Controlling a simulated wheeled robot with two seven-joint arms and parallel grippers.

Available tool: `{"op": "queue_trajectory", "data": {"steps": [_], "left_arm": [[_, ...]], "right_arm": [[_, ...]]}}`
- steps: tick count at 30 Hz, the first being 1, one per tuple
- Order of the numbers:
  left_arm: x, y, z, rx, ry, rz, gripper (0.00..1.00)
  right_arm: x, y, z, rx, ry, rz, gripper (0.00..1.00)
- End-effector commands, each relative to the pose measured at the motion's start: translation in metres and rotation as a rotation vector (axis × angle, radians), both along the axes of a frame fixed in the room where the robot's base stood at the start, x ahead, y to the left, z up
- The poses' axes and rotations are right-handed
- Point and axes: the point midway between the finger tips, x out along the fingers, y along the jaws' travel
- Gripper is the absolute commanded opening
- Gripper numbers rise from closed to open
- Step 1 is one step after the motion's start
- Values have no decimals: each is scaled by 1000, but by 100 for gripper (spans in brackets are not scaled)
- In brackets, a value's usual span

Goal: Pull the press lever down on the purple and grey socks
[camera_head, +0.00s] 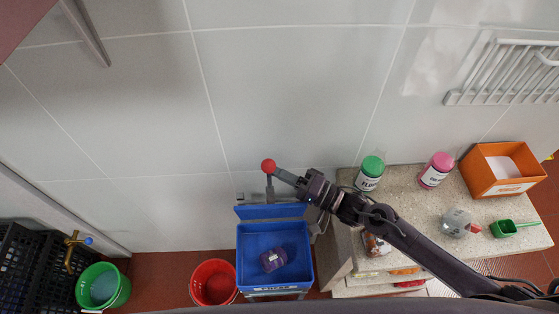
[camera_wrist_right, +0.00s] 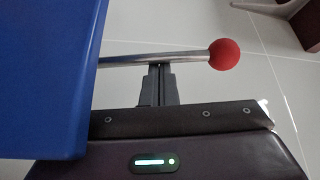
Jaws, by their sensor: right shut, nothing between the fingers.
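The press lever is a metal bar with a red ball knob (camera_head: 268,166) at its end, standing up behind the blue bin (camera_head: 275,240). In the right wrist view the lever bar (camera_wrist_right: 130,59) runs sideways to the red knob (camera_wrist_right: 224,54). My right gripper (camera_head: 279,172) is shut and empty. Its fingertips (camera_wrist_right: 157,68) overlap the bar, short of the knob; contact is hard to tell. The purple and grey socks (camera_head: 273,259) lie bunched inside the blue bin. My left gripper is out of view.
A stone ledge (camera_head: 405,203) on the right holds a green-lidded jar (camera_head: 369,174), a pink-lidded jar (camera_head: 436,170), an orange box (camera_head: 503,170) and a green scoop (camera_head: 512,228). A red bucket (camera_head: 213,284), green bucket (camera_head: 103,286) and black crate (camera_head: 40,272) stand left.

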Motion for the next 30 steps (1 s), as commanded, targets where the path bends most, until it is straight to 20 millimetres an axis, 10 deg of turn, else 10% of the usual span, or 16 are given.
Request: {"op": "queue_trajectory", "data": {"steps": [15, 30], "left_arm": [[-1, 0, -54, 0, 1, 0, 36], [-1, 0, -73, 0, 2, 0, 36]], "right_arm": [[-93, 1, -47, 0, -381, 3, 0], [-119, 1, -62, 0, -517, 2, 0]]}}
